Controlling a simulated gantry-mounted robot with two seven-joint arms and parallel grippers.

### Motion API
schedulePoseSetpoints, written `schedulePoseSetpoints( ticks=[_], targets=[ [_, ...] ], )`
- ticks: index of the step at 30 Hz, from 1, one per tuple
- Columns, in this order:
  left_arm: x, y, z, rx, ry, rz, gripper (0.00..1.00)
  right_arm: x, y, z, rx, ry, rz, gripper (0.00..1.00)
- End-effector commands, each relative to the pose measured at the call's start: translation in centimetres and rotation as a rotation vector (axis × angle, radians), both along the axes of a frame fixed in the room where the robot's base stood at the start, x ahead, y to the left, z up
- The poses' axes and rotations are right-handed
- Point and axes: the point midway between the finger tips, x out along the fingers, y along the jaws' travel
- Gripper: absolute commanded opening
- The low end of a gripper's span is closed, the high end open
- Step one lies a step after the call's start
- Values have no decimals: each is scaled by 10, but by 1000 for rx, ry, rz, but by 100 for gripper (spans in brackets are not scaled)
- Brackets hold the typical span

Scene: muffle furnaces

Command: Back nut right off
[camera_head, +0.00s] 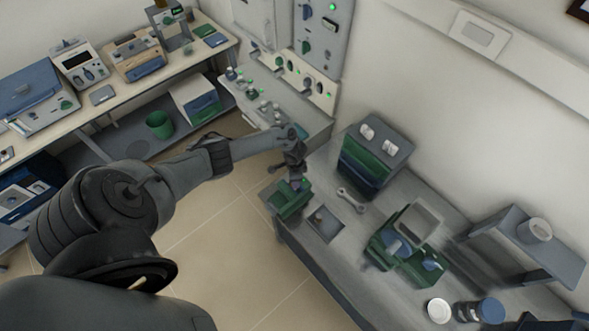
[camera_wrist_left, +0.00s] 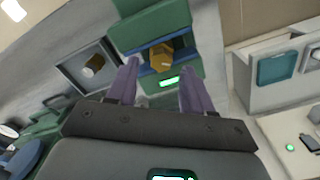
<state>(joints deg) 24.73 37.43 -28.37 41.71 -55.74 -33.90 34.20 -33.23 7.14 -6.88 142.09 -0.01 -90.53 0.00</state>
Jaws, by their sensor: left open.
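A green vise (camera_head: 288,200) stands at the near left corner of the grey workbench. In the left wrist view the vise (camera_wrist_left: 168,22) has blue jaws with a brass-coloured nut (camera_wrist_left: 161,56) between them. My left gripper (camera_head: 296,182) is just above the vise, pointing down. In the left wrist view its two purple fingers (camera_wrist_left: 160,78) are spread apart, with the nut seen between and beyond the tips, and nothing held. Whether a finger touches the nut cannot be told. My right gripper is not seen.
A grey tray (camera_head: 325,223) beside the vise holds a small brass-and-dark part (camera_wrist_left: 93,65). A wrench (camera_head: 352,200) lies behind it. A green-fronted box (camera_head: 372,160), a green machine (camera_head: 405,243) and a grey stand (camera_head: 520,240) crowd the bench. Open floor lies left.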

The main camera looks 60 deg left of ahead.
Motion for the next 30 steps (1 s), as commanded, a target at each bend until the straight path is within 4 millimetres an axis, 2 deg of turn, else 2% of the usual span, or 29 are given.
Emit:
schedulePoseSetpoints(
  ticks=[2, 15, 21, 30],
  targets=[
    [0, 2, 16, 4, -1, -2, 51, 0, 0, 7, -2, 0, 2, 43],
    [0, 1, 76, 2, -2, -2, 51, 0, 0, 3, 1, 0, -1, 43],
    [0, 1, 89, 2, -1, 1, 51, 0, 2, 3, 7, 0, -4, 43],
    [0, 1, 91, 2, 0, 0, 51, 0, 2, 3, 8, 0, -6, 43]
  ],
)
